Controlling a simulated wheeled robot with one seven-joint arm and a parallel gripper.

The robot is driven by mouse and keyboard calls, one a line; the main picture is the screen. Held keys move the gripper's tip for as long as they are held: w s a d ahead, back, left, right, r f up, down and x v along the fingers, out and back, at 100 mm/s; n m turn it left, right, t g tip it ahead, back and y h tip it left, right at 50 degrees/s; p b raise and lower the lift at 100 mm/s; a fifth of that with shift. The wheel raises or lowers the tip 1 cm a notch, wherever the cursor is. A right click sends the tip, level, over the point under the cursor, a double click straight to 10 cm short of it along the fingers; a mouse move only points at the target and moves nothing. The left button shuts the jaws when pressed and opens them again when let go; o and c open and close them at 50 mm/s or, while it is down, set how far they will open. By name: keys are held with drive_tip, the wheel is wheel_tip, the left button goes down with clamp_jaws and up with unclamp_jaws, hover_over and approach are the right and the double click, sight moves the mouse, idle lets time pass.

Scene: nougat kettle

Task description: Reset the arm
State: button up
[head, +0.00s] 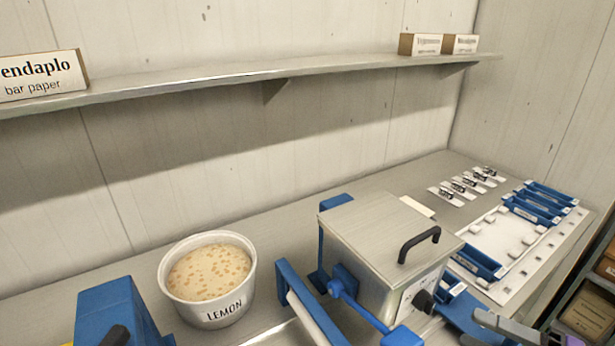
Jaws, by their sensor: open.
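My gripper (484,328) shows at the bottom edge, right of centre, as grey finger-like parts partly cut off by the frame. It is open, and I see nothing held between its fingers. It is in front of the metal box machine (375,240), close to its right side. Whether it touches the machine's blue parts cannot be told. Most of my arm is out of view.
A white tub (213,306) marked LEMON stands left of the machine, beside a blue block (110,306). Blue trays (535,208) and a white board (520,262) lie at right. Small cards (467,183) lie behind. A shelf (240,78) runs above.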

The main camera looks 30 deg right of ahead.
drive_tip(key=s+a+f+m+h, duration=0.2)
drive_tip(key=s+a+m, duration=0.1)
drive_tip(key=a+m, duration=0.4)
drive_tip(key=s+a+f+m+g+h+b, duration=0.1)
drive_tip(key=s+a+f+m+h, duration=0.1)
drive_tip(key=a+m, duration=0.5)
drive_tip(key=s+a+f+m+h, duration=0.2)
drive_tip(key=s+a+m, duration=0.3)
drive_tip(key=a+m, duration=0.3)
drive_tip(key=shift+s+m+g+h+b, duration=0.3)
drive_tip(key=shift+s+m+h, duration=0.1)
drive_tip(key=shift+h, duration=0.3)
